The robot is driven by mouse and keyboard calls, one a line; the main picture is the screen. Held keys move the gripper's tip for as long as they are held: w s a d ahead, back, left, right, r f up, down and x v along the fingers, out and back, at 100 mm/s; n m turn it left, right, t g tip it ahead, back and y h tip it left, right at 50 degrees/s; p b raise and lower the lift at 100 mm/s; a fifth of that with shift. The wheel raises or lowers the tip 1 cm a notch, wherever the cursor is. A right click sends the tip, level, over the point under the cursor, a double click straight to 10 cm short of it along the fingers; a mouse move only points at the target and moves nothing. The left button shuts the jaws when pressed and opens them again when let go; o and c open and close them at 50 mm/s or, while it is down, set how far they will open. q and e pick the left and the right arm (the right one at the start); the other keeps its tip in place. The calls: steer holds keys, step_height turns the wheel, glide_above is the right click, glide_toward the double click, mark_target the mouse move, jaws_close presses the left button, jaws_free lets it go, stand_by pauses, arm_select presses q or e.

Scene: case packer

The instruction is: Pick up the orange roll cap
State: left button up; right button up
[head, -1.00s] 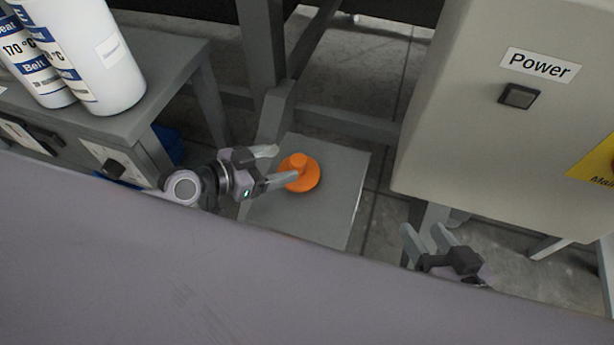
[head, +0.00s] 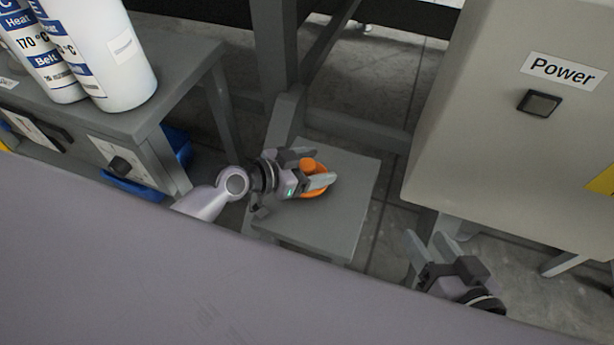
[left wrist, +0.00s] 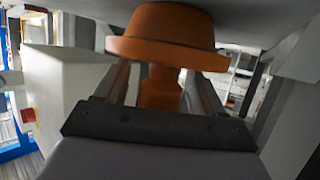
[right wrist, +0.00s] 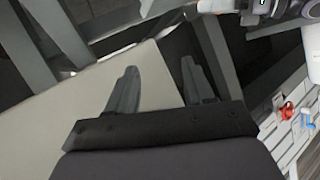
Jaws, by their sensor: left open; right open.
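The orange roll cap (head: 309,165) sits on a small grey stand in the head view, partly hidden by my left gripper. My left gripper (head: 318,166) is open, with its fingers reaching to either side of the cap's knob. In the left wrist view the cap (left wrist: 165,50) shows close up, its wide flange and narrower stem between the two fingers. I cannot tell whether the fingers touch it. My right gripper (head: 428,248) is open and empty, off to the right near the grey cabinet; its fingers show in the right wrist view (right wrist: 160,90).
The grey stand (head: 345,205) has bare top around the cap. The Power cabinet (head: 480,130) stands at right. A grey bench (head: 180,65) with white bottles (head: 110,60) is at left. A blue bin (head: 175,145) shows beneath it. A grey-purple surface fills the foreground.

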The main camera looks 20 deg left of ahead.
arm_select(q)
steer(key=c, duration=1.2)
